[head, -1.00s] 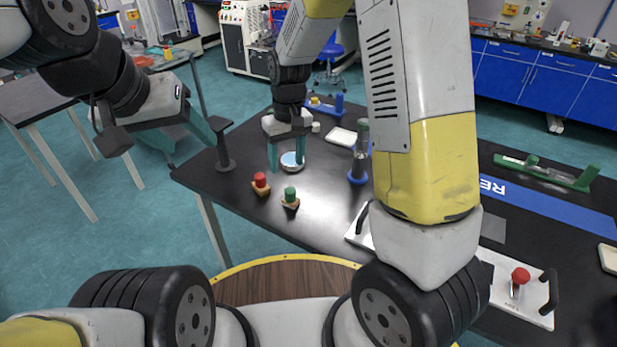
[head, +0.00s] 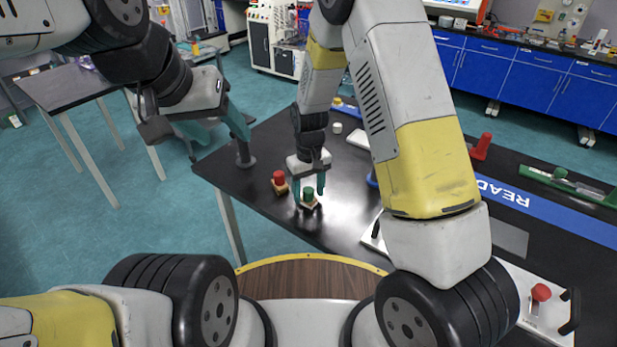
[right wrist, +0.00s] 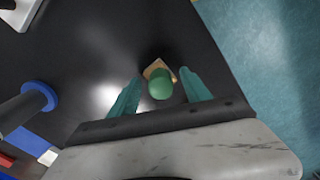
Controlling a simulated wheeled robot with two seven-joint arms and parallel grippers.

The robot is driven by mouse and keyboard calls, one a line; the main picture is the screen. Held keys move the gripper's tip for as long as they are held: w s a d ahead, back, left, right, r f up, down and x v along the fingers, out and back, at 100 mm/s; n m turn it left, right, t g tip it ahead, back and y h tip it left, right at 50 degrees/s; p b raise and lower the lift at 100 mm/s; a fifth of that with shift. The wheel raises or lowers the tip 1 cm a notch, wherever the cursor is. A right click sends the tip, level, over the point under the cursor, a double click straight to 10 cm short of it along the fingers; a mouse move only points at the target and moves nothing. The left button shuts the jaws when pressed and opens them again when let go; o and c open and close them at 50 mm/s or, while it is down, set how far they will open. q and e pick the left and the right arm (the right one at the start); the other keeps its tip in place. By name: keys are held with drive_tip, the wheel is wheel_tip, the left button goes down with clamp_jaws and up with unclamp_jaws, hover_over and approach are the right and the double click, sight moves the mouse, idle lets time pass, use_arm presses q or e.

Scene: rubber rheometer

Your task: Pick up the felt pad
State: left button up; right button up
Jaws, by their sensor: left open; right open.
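A small block with a green knob (head: 308,193) on a tan, pad-like base (head: 311,206) stands upright near the table's front left corner. A similar one with a red knob (head: 279,177) stands just left of it. I cannot tell which of the two is the felt pad. My right gripper (head: 309,184) is open, pointing down, with its fingers on either side of the green knob. The right wrist view shows the green knob (right wrist: 160,88) between the fingers, with a gap on each side. My left gripper (head: 222,146) is open and empty, off the table's left end.
A white plate with a red knob (head: 541,293) lies at the front right. A green fixture (head: 568,184) lies farther back. Bare black tabletop surrounds the two small blocks.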

sight(308, 191)
drive_tip(key=shift+c, duration=0.5)
clamp_jaws()
drive_tip(key=shift+r, duration=0.1)
drive_tip(key=shift+r, duration=0.45)
drive_tip(key=r, duration=0.1)
drive_tip(key=s+r, duration=0.1)
drive_tip(key=shift+a+r, duration=0.1)
drive_tip(key=shift+r, duration=0.25)
drive_tip(key=s+a+r, duration=0.1)
drive_tip(key=s+a, duration=0.1)
drive_tip(key=s, duration=1.3)
drive_tip(key=shift+a+r, duration=0.15)
drive_tip(key=shift+a, duration=0.1)
drive_tip(key=shift+w, duration=0.1)
